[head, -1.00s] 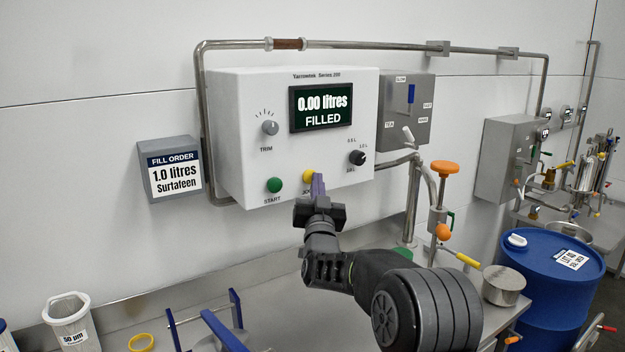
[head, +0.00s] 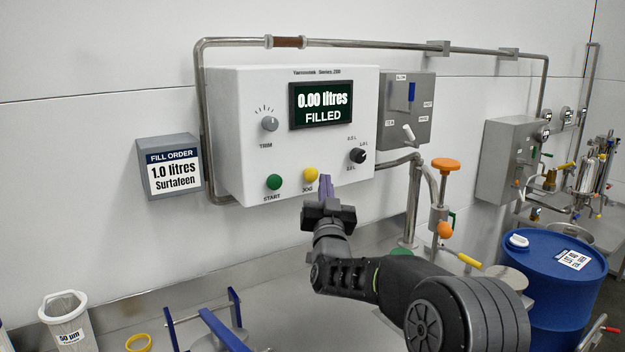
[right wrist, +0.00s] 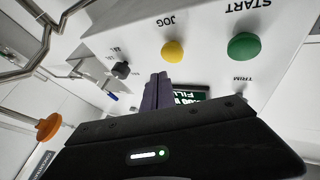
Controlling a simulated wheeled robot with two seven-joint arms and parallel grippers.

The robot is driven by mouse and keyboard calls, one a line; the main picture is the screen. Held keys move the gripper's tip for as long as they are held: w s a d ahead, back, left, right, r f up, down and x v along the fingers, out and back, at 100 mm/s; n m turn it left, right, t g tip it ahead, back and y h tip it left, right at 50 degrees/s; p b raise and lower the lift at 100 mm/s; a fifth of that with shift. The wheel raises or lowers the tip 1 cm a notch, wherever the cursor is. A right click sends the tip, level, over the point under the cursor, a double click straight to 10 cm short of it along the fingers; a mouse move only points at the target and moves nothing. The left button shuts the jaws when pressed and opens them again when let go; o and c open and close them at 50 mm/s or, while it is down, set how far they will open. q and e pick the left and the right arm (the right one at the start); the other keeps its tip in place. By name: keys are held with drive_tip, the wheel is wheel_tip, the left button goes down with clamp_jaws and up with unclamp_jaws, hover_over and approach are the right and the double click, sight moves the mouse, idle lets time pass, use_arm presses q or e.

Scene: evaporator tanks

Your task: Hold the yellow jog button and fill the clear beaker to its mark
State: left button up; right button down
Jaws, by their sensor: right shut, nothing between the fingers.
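The yellow jog button (head: 310,174) is on the front of the white control box (head: 235,130), between the green start button (head: 274,182) and the selector knob. It also shows uncovered in the right wrist view (right wrist: 173,51). My right gripper (head: 326,186) is shut and empty, its purple fingertips just right of and below the button in the head view, apart from it. The fingertips also show in the right wrist view (right wrist: 157,92). The display (head: 322,105) reads 0.00 litres filled. I cannot make out a clear beaker. My left gripper is not in view.
A fill order sign (head: 172,168) reads 1.0 litres Surtafeen. A spout pipe with an orange-topped valve (head: 446,166) stands right of the box. A blue drum (head: 548,275) is at right. A 50 µm filter cup (head: 67,318) and yellow ring (head: 138,343) are at lower left.

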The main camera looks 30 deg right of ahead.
drive_tip(key=shift+s+b, duration=0.6)
drive_tip(key=shift+s, duration=1.05)
